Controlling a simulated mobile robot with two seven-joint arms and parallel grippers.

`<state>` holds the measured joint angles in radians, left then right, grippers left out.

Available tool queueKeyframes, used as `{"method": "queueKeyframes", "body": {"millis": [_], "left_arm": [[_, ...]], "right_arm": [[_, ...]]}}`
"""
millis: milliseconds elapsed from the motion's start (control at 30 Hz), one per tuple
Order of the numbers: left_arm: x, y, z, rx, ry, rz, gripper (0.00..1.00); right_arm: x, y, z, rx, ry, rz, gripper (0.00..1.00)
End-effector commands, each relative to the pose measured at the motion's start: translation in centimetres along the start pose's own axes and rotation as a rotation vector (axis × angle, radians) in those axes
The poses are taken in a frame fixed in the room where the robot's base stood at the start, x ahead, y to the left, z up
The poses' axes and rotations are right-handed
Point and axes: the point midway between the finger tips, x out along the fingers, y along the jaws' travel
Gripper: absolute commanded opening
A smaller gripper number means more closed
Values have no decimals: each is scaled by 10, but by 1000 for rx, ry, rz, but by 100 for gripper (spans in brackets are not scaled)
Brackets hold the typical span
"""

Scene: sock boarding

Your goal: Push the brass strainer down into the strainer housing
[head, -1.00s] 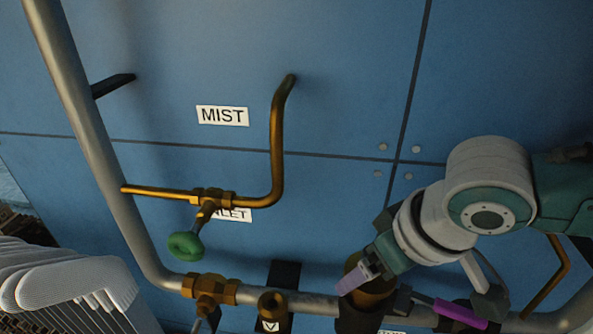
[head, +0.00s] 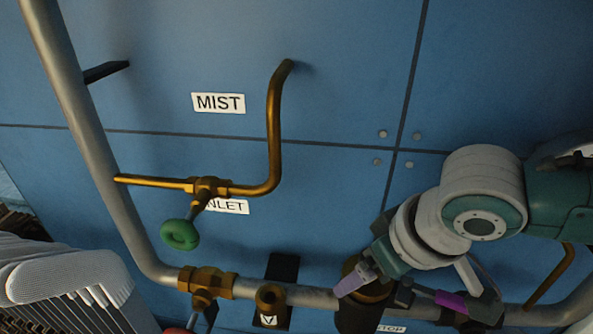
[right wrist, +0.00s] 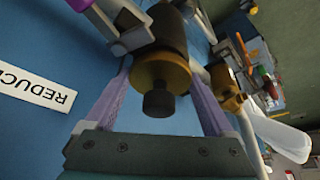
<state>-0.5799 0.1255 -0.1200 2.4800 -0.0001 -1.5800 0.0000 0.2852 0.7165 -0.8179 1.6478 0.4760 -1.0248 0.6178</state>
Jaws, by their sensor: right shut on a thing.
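The brass strainer (right wrist: 176,69) shows in the right wrist view as a round brass body with a dark knob on its near face. It also shows in part in the head view (head: 376,290). My right gripper (right wrist: 160,80) is shut on it, with one purple finger on each side; the gripper shows in the head view too (head: 356,284). The dark strainer housing (head: 358,318) is on the grey pipe just below the strainer. In the right wrist view the housing (right wrist: 167,30) lies directly behind the brass. How deep the strainer sits is hidden. My left gripper is not in view.
The grey pipe (head: 312,297) runs along the blue panel (head: 330,110). Left of the housing are a brass stub (head: 270,298) and a brass valve (head: 207,284). A green handwheel (head: 180,235) sticks out higher up. A purple part (head: 453,303) lies close right.

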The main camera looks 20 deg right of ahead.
Motion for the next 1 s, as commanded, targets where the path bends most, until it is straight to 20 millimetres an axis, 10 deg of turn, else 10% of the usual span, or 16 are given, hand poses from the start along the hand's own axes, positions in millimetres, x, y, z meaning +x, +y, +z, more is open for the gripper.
{"method": "queueKeyframes", "body": {"millis": [267,300,367,733,1000], "left_arm": [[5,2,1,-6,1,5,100],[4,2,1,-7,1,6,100],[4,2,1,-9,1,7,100],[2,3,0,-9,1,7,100],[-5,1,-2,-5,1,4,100]], "right_arm": [[7,0,3,1,1,0,10],[6,0,2,1,1,0,92],[6,0,2,1,1,0,99],[-2,0,3,0,-1,0,100],[-49,0,2,-3,1,0,100]]}}
